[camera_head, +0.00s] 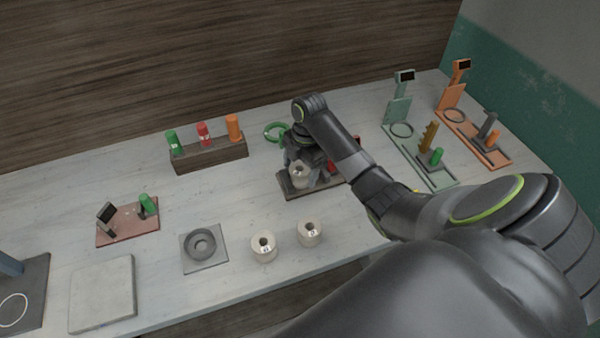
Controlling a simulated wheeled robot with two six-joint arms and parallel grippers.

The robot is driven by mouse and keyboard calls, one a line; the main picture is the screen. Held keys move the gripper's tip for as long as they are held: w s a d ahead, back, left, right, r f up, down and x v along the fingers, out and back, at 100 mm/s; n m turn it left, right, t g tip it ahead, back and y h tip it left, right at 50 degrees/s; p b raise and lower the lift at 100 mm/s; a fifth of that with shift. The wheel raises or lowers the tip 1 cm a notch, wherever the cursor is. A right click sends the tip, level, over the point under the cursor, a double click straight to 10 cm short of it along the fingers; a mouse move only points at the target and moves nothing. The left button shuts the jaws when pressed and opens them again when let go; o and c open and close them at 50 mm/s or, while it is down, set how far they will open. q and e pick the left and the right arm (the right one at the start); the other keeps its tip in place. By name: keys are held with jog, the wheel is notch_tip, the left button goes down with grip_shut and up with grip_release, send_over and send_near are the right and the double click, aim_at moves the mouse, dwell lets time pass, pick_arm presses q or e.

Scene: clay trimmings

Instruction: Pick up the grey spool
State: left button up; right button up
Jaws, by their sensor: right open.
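My right arm comes in from the right, and its open gripper (300,163) points down over a dark brown tray (299,191). A pale grey spool-like cylinder (300,175) shows at the fingertips; I cannot tell whether the fingers touch it. A dark grey ring (199,244) lies on a grey square plate (219,261). My left gripper is out of view.
A wooden rack (209,155) holds green, red and orange cylinders behind left. A green ring (275,132) and a red object (332,167) sit near the gripper. Green (400,146) and orange (468,134) stands are on the right. A pale slab (102,294) lies front left.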

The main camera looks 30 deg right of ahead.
jog(key=c, duration=1.2)
jog(key=shift+r, duration=0.1)
notch_tip(320, 180, up, 10)
jog(key=p, duration=0.4)
jog(key=shift+r, duration=0.25)
